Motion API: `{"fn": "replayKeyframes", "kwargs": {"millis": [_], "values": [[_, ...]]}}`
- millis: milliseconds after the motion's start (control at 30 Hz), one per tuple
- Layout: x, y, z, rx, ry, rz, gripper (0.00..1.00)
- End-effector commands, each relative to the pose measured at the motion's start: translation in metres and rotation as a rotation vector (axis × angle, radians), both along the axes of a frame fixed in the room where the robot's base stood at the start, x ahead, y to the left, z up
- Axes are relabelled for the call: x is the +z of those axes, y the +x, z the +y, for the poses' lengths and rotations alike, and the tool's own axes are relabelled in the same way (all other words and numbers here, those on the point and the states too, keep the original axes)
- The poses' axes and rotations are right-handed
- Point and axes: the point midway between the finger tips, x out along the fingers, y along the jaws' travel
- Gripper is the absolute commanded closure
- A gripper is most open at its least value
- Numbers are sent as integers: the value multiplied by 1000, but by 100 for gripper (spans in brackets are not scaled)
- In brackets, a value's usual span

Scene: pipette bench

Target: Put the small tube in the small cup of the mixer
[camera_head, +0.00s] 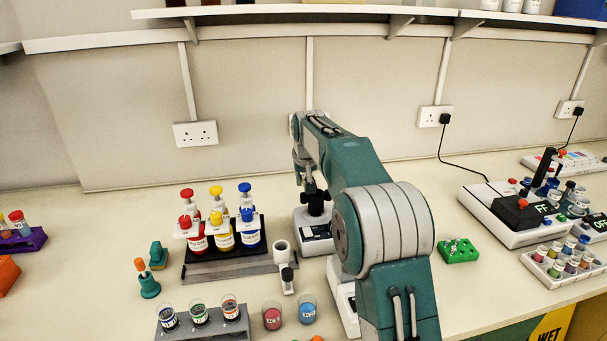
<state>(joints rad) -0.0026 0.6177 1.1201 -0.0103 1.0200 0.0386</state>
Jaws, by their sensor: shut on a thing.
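The mixer (312,237) is a small white block with a dark top, standing on the bench just left of my arm. My teal arm reaches away over the bench, and its grey end hangs down above the mixer. My gripper (305,178) is shut, close over the mixer's dark top. It appears to hold the small tube, but the tube is too small and too covered to make out. The mixer's small cup is hidden by the gripper and dark parts. I cannot tell whether the tube touches the cup.
A green rack (458,251) stands right of my arm. Pink (272,317) and blue (307,311) cups stand in front. Heater-like devices (513,214) stand at right.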

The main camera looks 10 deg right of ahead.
Motion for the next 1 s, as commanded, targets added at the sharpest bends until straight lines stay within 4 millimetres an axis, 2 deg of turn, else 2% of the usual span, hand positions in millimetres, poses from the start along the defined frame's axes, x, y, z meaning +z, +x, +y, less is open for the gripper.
{"fn": "replayKeyframes", "kwargs": {"millis": [433, 933, 967, 1000], "values": [[-30, 0, 0, 0, 0, 2, 100], [-40, 0, 0, 0, -1, 10, 100], [-40, -1, 0, 0, -1, 11, 73], [-41, -1, 0, 0, -1, 12, 55]]}}
